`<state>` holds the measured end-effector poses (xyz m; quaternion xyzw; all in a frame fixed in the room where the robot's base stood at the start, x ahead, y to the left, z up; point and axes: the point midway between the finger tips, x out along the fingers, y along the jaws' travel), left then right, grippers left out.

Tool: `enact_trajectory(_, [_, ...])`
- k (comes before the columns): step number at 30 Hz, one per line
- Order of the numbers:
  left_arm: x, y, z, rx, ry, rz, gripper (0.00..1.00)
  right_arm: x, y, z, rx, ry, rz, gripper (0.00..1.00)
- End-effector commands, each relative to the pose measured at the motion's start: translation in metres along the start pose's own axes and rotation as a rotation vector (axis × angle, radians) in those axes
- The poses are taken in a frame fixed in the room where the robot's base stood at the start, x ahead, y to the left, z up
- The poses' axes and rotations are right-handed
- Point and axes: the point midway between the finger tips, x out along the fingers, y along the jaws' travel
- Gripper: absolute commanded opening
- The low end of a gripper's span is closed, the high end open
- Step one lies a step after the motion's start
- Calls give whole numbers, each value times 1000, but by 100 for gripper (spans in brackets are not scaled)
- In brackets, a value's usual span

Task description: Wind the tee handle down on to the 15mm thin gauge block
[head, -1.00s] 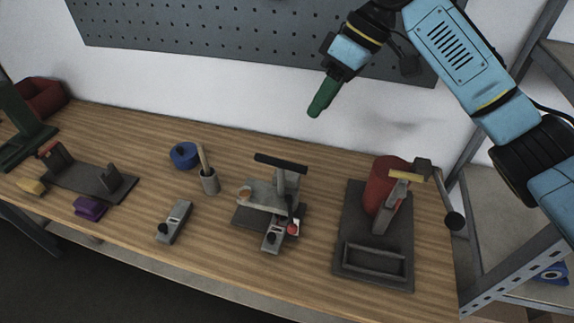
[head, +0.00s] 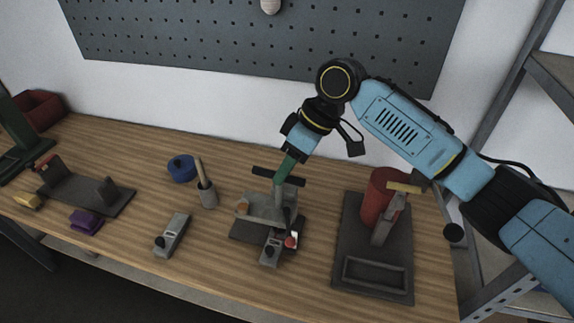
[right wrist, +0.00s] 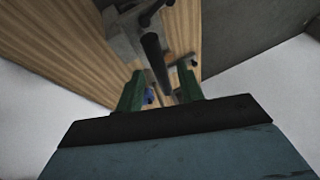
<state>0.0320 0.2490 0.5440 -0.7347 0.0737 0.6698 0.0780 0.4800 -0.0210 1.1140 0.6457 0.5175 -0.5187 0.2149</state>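The tee handle (head: 264,171) is a dark crossbar on top of a small grey clamping fixture (head: 262,205) at the middle of the bench. My right gripper (head: 281,178), with green fingers, points down at the crossbar from above. In the right wrist view its fingers (right wrist: 162,82) are apart, with the dark bar (right wrist: 154,57) between or just beyond them; I cannot tell if they touch it. A grey block with a black knob (head: 270,252) lies at the fixture's front. I cannot tell which piece is the 15mm thin gauge block. My left gripper is not in view.
A similar knobbed grey block (head: 172,236) lies to the left. A grey cup with a wooden handle (head: 206,192) and a blue round item (head: 182,167) stand behind. A dark base with a red cylinder (head: 380,197) stands at right. The bench front is mostly clear.

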Motion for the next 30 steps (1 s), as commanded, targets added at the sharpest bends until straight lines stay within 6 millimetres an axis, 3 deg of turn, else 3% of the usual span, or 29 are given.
enact_trajectory(9, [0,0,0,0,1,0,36,4,0,0,0,0,0,38])
enact_trajectory(18, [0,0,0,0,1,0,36,3,0,0,0,0,0,0])
enact_trajectory(23, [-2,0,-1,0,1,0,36,2,0,0,6,1,2,0])
enact_trajectory(30, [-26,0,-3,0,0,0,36,0,-3,0,86,23,35,0])
